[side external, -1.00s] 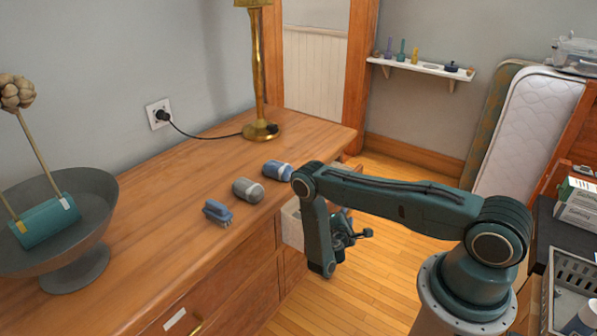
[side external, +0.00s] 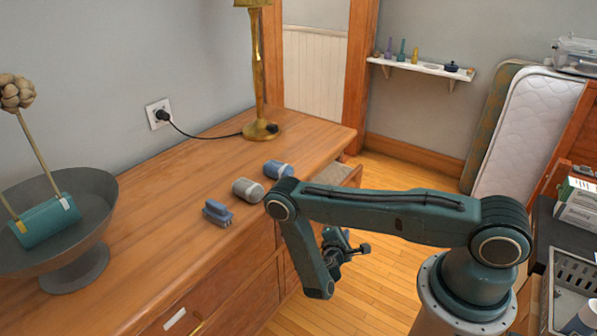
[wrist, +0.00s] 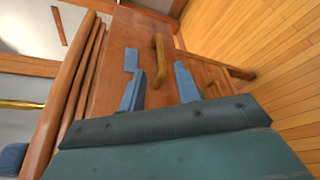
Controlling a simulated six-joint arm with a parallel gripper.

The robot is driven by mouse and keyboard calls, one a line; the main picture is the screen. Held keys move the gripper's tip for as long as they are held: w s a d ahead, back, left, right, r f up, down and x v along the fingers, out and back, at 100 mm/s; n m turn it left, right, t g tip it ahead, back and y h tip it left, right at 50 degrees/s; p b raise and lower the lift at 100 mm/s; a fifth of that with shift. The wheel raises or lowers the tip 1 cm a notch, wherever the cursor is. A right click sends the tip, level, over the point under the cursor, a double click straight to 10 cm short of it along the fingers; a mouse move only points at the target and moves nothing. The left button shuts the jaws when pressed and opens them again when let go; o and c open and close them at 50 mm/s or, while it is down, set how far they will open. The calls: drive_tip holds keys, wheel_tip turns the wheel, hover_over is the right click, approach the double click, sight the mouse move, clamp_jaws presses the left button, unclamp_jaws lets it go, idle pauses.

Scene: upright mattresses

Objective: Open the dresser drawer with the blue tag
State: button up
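In the wrist view, the blue tag (wrist: 131,60) is on a brown wooden drawer front (wrist: 110,78), beside a brass handle (wrist: 160,62). My gripper (wrist: 158,76) is open, its two blue fingers apart. The handle appears between the fingertips; whether they touch it cannot be told. In the side external view, my gripper (side external: 342,246) hangs low in front of the right end of the wooden dresser (side external: 150,215). A pulled-out drawer (side external: 342,174) shows at the dresser's far end, partly behind my arm. The blue tag is hidden in this view.
A grey-white bottle-like item (side external: 248,190), a blue one (side external: 278,169) and a blue brush (side external: 217,213) lie on the dresser top. A brass lamp (side external: 260,80) and a grey bowl (side external: 75,225) stand there. A white tag (side external: 174,319) marks a nearer drawer. Wooden floor (side external: 400,275) is clear.

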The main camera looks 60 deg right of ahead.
drive_tip(key=shift+v, duration=2.85)
drive_tip(key=shift+c, duration=0.2)
